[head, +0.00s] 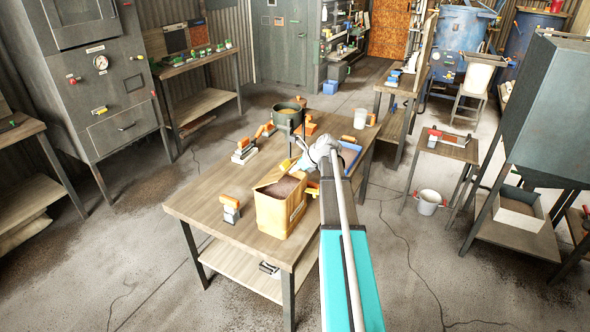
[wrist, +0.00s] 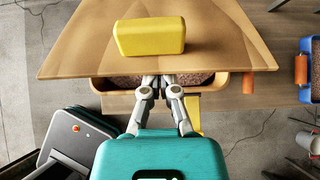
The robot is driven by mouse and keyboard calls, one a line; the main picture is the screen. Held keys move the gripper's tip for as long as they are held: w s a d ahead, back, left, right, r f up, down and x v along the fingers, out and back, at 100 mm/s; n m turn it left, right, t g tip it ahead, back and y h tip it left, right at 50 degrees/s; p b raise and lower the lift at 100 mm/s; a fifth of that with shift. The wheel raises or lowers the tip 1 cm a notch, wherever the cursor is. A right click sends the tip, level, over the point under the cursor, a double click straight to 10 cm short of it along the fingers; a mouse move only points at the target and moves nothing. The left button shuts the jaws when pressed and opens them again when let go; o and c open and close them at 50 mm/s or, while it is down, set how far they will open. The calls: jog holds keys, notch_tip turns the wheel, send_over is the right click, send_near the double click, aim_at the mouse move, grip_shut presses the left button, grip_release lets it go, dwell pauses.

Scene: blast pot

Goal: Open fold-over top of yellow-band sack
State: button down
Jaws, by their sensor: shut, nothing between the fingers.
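The yellow-band sack (head: 277,212) stands upright on the wooden table in the head view, tan-orange and box-shaped. Dark brown grainy contents show at its top. In the wrist view a broad tan sack panel (wrist: 88,56) bears a raised yellow block (wrist: 150,36). A strip of brown grains (wrist: 193,79) shows below the panel's edge, inside a tan rim. My gripper (wrist: 163,80) is shut and empty, its tips at the panel's lower edge over the grains. I cannot tell whether they touch.
The wooden table (head: 200,196) also holds a dark green pot (head: 288,115), a blue tray (head: 349,155), a white cup (head: 360,118) and several orange-and-white items. The table's front left is mostly clear.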

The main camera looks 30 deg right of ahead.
jog(key=shift+r+p, duration=0.7)
jog(key=shift+r, duration=0.15)
jog(key=shift+s+r+p, duration=0.25)
jog(key=shift+r+p, duration=0.1)
jog(key=shift+p, duration=0.05)
jog(key=w+r+p+v, duration=0.1)
jog(key=p+v, duration=0.6)
jog(key=v, duration=0.2)
jog(key=shift+a+p, duration=0.25)
jog(key=shift+p, duration=0.05)
jog(key=shift+w, duration=0.1)
dwell(0.4)
